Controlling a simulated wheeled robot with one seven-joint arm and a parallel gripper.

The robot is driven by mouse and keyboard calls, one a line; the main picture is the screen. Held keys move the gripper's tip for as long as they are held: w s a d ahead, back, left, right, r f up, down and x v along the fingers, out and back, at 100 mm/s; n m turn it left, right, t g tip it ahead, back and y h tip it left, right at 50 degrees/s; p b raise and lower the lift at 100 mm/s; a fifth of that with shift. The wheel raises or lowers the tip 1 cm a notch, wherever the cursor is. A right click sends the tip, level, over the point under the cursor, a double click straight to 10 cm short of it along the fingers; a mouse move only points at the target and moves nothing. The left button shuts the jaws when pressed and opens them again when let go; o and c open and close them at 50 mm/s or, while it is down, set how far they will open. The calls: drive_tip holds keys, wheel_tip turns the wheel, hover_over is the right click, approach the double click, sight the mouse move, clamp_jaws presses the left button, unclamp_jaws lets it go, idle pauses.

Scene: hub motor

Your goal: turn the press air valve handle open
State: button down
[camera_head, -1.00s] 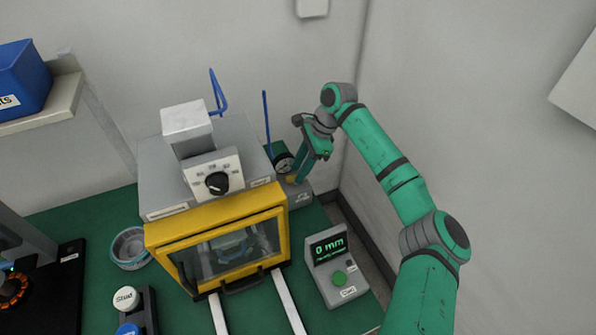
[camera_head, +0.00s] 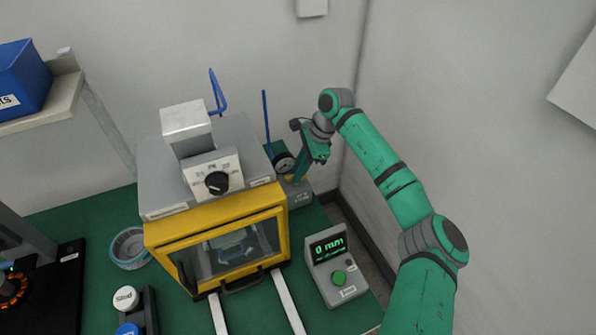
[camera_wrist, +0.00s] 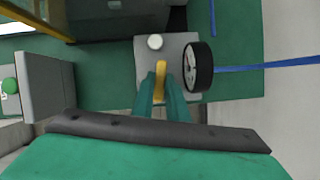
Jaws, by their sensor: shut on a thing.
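The air valve is a grey block (camera_wrist: 143,62) with a small yellow handle (camera_wrist: 161,70), seen close in the wrist view. In the head view the block (camera_head: 301,194) stands right of the press, and the handle is mostly hidden by my fingers. My gripper (camera_wrist: 162,88) is shut on the yellow handle, one green finger on each side; in the head view my gripper (camera_head: 299,172) points down at the block. A round black-rimmed gauge (camera_wrist: 197,67) sits beside the handle on the block, its dial also visible in the head view (camera_head: 284,163).
The press with its yellow-framed door (camera_head: 218,208) stands close left of the valve. A grey display box (camera_head: 327,266) reading 0 mm with a green button is in front. A blue hose (camera_head: 266,118) rises behind the gauge. The wall corner is close behind and to the right.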

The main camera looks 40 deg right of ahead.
drive_tip(key=m+t+h, duration=0.1)
drive_tip(key=m, duration=0.2)
drive_tip(key=shift+s, duration=0.2)
drive_tip(key=m, duration=0.2)
drive_tip(key=m+t+h, duration=0.1)
drive_tip(key=m, duration=0.1)
drive_tip(key=shift+a+m, duration=0.2)
drive_tip(key=shift+m, duration=0.2)
drive_tip(key=m+h, duration=0.2)
drive_tip(key=m, duration=0.2)
drive_tip(key=shift+a, duration=0.1)
drive_tip(key=shift+a+m+h, duration=0.15)
drive_tip(key=shift+m+h, duration=0.45)
drive_tip(key=shift+m, duration=1.1)
drive_tip(key=c, duration=1.7)
unclamp_jaws()
drive_tip(key=shift+c, duration=0.2)
